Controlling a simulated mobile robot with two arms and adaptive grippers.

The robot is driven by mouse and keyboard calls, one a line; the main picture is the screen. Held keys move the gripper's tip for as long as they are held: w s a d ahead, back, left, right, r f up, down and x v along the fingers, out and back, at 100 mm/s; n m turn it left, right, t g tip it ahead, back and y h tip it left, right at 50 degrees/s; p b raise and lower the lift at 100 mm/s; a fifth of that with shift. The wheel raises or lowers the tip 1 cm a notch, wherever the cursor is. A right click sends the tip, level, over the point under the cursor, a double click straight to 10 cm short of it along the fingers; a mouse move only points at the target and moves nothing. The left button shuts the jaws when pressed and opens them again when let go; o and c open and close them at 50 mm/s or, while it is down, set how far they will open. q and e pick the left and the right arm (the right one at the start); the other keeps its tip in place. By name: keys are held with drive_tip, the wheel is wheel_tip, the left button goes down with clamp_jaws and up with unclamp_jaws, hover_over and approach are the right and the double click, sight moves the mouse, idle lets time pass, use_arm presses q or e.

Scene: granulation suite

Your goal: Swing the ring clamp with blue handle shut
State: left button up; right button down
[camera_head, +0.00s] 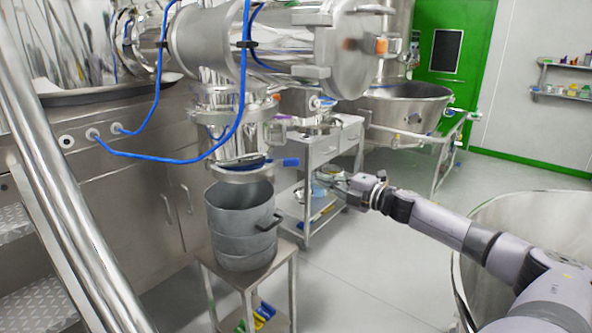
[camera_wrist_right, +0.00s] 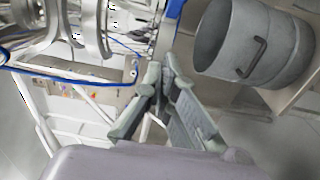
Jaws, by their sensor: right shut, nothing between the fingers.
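The ring clamp (camera_head: 242,162) sits around the lower end of the steel outlet, just above a grey bucket (camera_head: 243,225). Its blue handle (camera_head: 291,162) sticks out to the right; how far the ring stands open cannot be told. A blue piece at the top of the right wrist view (camera_wrist_right: 174,9) looks like this handle. My right gripper (camera_head: 338,186) is to the right of and a little below the handle, apart from it. In the wrist view its fingers (camera_wrist_right: 161,72) are shut and empty, pointing between the bucket and the steel equipment. My left gripper is not in view.
The bucket stands on a small steel stand (camera_head: 285,262), its side handle facing right. A steel trolley (camera_head: 318,160) stands behind my right gripper. Blue hoses (camera_head: 165,158) hang left of the outlet. A large steel vessel (camera_head: 530,210) is at the right. Open floor lies between.

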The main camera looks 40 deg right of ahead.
drive_tip(key=w, duration=0.2)
drive_tip(key=p, duration=0.2)
approach(283, 161)
drive_tip(key=shift+w+a, duration=1.05)
drive_tip(key=shift+w, duration=0.65)
drive_tip(key=shift+w+d+r, duration=0.1)
drive_tip(key=shift+w+d, duration=0.45)
drive_tip(key=shift+w, duration=0.15)
drive_tip(key=shift+d, duration=0.1)
